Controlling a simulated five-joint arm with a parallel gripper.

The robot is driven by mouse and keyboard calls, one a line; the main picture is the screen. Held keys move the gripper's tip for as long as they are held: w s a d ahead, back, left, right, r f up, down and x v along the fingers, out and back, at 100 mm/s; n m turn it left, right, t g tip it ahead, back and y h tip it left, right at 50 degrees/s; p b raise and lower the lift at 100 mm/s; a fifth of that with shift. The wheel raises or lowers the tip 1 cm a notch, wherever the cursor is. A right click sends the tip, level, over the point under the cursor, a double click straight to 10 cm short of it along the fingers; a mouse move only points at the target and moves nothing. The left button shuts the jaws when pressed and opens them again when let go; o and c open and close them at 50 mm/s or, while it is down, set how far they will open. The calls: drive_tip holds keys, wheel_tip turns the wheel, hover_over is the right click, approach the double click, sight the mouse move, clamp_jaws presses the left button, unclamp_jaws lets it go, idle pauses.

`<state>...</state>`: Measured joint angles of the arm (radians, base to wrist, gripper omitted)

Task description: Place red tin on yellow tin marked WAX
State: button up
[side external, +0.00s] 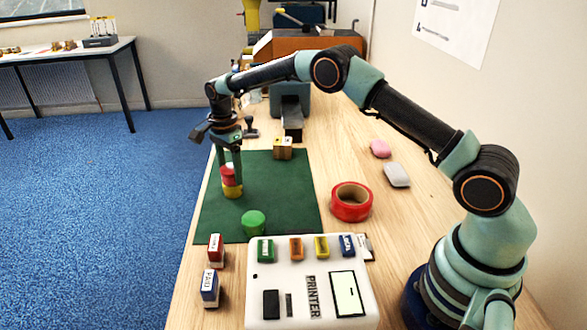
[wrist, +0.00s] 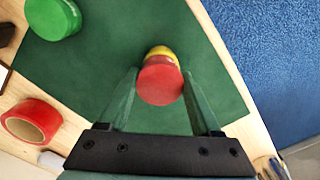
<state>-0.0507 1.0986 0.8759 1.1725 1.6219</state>
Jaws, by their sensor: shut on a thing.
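The red tin (side external: 228,175) is between the fingers of my gripper (side external: 230,165), directly above the yellow tin (side external: 232,191) on the green mat. In the side view the two tins look stacked, but I cannot tell whether the red one rests on the yellow one or hangs just above it. In the wrist view the red tin (wrist: 161,84) sits between the fingertips of my gripper (wrist: 160,80), which is shut on it. The yellow tin (wrist: 161,52) shows only as a rim beyond the red tin. No WAX marking is readable.
A green tin (side external: 253,222) stands on the mat (side external: 285,195) nearer the camera. A red tape roll (side external: 351,202) lies right of the mat. The printer (side external: 310,290) and stamps (side external: 210,285) are in front. Wooden blocks (side external: 283,148) stand at the mat's far edge.

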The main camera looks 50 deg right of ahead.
drive_tip(key=o, duration=1.4)
drive_tip(key=shift+f, duration=0.1)
drive_tip(key=shift+o, duration=0.2)
